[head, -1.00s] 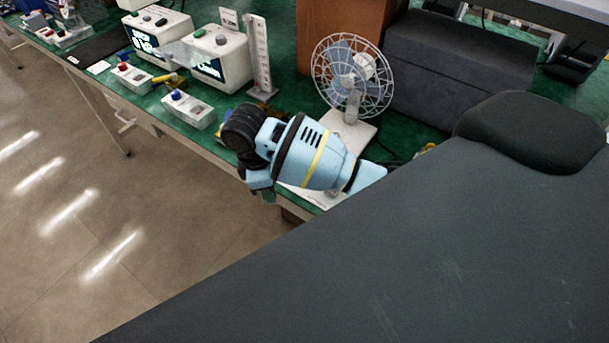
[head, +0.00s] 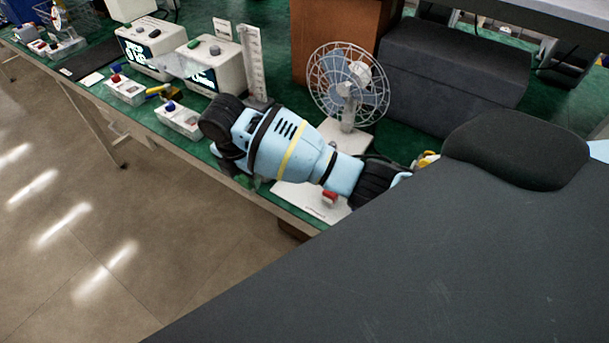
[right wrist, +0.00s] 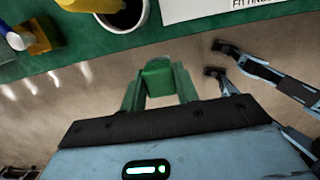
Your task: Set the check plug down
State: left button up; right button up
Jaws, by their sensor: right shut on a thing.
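My right gripper (right wrist: 158,90) is shut on a small green block-like piece (right wrist: 158,76), which I take to be the check plug. In the right wrist view it hangs with bare floor behind it, off the edge of the green tabletop. In the head view my right forearm and wrist (head: 275,140) reach over the front edge of the table, and the held piece is mostly hidden there. My left gripper (right wrist: 218,59) shows at the right of the right wrist view, its dark fingertips apart and empty.
The green table (right wrist: 80,45) holds a white sheet (head: 295,196) with a red piece (head: 330,197), and a dark cup (right wrist: 125,18) with something yellow. A wire fan (head: 348,85), an upright scale (head: 254,65), white monitors (head: 215,68) and switch boxes (head: 178,118) stand around.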

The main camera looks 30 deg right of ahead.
jog(key=s+d, duration=0.1)
jog(key=d, duration=0.3)
jog(key=s+d+p, duration=0.1)
jog(key=d, duration=0.3)
jog(key=s+d+f+p, duration=0.1)
jog(key=s+d, duration=0.1)
jog(key=d, duration=0.3)
jog(key=shift+s, duration=0.1)
jog(key=shift+d, duration=0.1)
jog(key=shift+s+f, duration=0.1)
jog(key=shift+f, duration=0.4)
notch_tip(320, 180, down, 3)
jog(key=shift+r, duration=0.2)
pick_arm(q)
jog(key=shift+t, duration=0.5)
jog(key=w+r, duration=0.2)
jog(key=r, duration=0.1)
jog(key=shift+w+a+r, duration=0.1)
jog(key=shift+w+a, duration=0.2)
jog(key=shift+w, duration=0.1)
pick_arm(e)
jog(key=shift+f, duration=0.15)
jog(key=o, duration=1)
